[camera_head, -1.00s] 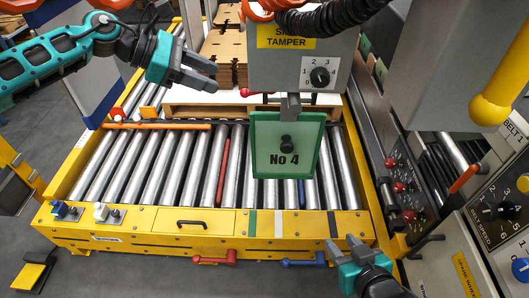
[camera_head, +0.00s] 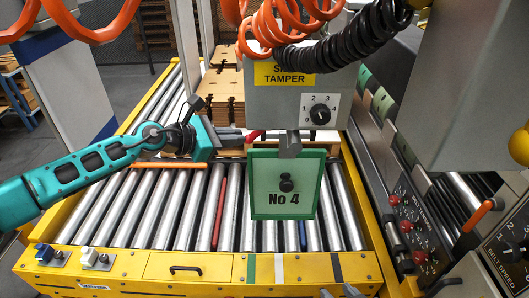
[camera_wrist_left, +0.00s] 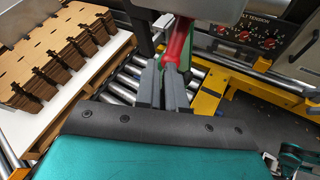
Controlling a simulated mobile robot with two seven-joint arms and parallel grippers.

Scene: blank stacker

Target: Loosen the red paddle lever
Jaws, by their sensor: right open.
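The red paddle lever (camera_head: 254,135) sticks out to the left from behind the tamper box, above the rollers. It also shows in the left wrist view (camera_wrist_left: 179,42). My left gripper (camera_head: 240,138) reaches it from the left. In the left wrist view its two fingers (camera_wrist_left: 164,74) are close together with the lever's end between their tips, and they look shut on it. The exact contact is partly hidden. My right gripper (camera_head: 339,293) is open at the bottom edge, with only its fingertips showing, apart from the lever.
The grey tamper box (camera_head: 262,104) with its dial hangs over the roller bed. A green No 4 plate (camera_head: 266,205) hangs below it. Orange coiled hoses (camera_head: 285,28) hang above. Stacked cardboard blanks (camera_head: 222,90) stand behind. A control panel (camera_head: 420,235) lines the right side.

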